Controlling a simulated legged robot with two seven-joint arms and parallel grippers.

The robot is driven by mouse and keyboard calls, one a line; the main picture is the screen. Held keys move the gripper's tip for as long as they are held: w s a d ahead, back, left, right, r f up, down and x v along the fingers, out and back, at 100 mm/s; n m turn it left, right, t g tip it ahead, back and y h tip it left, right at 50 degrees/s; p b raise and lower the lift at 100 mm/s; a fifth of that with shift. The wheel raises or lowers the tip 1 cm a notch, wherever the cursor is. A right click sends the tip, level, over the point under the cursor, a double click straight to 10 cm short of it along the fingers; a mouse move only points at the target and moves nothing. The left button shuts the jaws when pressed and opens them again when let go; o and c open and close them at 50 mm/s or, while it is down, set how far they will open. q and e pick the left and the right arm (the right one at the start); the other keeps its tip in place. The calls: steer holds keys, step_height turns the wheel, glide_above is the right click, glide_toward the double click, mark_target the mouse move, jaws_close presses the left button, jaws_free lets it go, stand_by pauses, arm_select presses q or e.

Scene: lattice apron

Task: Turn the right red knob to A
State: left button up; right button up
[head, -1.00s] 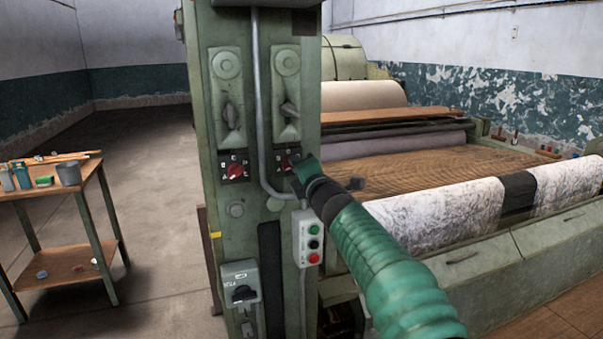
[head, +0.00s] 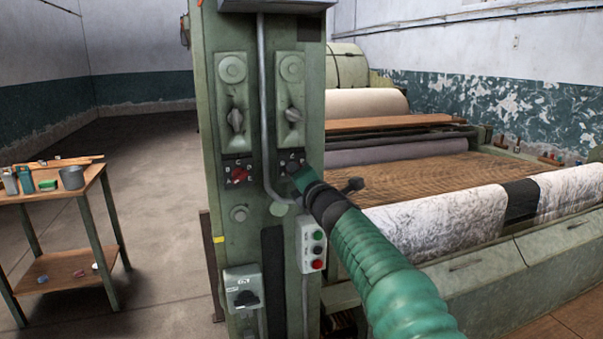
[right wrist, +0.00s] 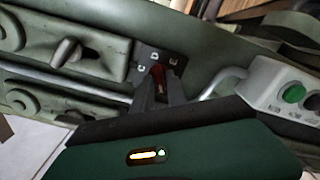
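The right red knob (right wrist: 157,74) shows in the right wrist view on a dark plate with the letters C, D and E visible. My right gripper (right wrist: 160,90) has its two dark fingers at either side of this knob. Whether they press on it is too small to tell. In the head view my right gripper (head: 297,175) is at the right dial plate (head: 291,158) and hides the knob and part of the lettering. The left red knob (head: 239,175) sits on its own lettered plate on the green column. My left gripper is not in view.
A grey conduit (head: 264,110) runs down between the two dials and bends right below the right one. A push-button box (head: 312,243) hangs just below my right gripper. A rotary switch box (head: 243,288) is lower. A work table (head: 88,180) stands at left.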

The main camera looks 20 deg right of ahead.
steer(key=shift+o, duration=1.1)
steer(key=shift+a+f, duration=0.1)
steer(key=shift+a, duration=0.05)
steer(key=shift+w+d, duration=0.1)
steer(key=shift+d, duration=0.25)
steer(key=s+b, duration=0.4)
steer(key=s, duration=1.2)
steer(key=shift+s+d, duration=0.25)
steer(key=shift+s, duration=0.15)
